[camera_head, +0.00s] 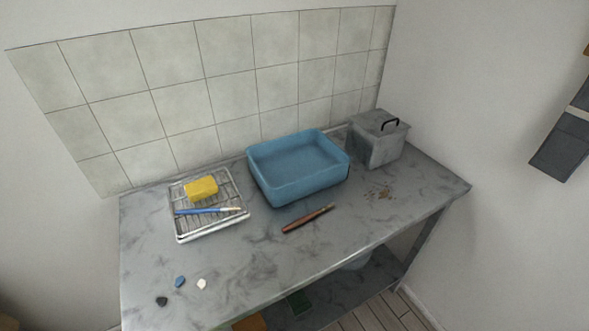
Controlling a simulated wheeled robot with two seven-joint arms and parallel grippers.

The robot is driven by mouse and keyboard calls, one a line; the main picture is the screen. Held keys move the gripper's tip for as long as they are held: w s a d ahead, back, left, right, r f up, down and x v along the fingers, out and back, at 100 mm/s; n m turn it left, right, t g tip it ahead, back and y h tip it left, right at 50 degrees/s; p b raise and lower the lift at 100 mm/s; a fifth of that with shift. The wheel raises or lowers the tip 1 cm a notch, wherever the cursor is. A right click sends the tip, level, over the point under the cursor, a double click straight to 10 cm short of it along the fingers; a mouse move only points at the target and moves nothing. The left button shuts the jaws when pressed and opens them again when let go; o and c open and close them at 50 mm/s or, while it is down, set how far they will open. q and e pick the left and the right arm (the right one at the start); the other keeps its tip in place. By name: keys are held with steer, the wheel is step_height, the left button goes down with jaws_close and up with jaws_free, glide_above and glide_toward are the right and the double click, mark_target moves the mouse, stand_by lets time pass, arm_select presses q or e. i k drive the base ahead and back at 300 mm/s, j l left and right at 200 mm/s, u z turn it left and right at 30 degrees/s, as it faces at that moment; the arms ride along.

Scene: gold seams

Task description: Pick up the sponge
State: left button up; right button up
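The yellow sponge (201,189) lies on the wire drying rack (183,231) at the left of the grey table. A blue-handled brush (205,210) lies across the rack just in front of the sponge. The sponge's top and front side show and nothing covers it. Neither of my grippers is in view.
A blue basin (303,189) stands right of the rack. A lidded grey bin (377,140) is at the back right. A brown-handled tool (308,217) and several small chips, one blue (180,281), lie on the table (257,261). Tiled wall (165,56) runs behind.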

mark_target(198, 190)
steer(key=k+j+z, duration=0.3)
steer(key=z, duration=0.15)
steer(key=j+z, duration=0.2)
steer(key=j, duration=0.2)
steer(key=k+j+z, duration=0.1)
steer(key=j+z, duration=0.15)
steer(key=k+j+z, duration=0.2)
steer(key=j, duration=0.3)
steer(key=j+z, duration=0.25)
steer(key=k+j+z, duration=0.2)
steer(key=j, duration=0.2)
steer(key=j+z, duration=0.25)
steer(key=j, duration=0.25)
steer(key=j+z, duration=0.2)
steer(key=j, duration=0.25)
steer(key=k+j+z, duration=0.25)
steer(key=j, duration=0.2)
steer(key=i, duration=0.1)
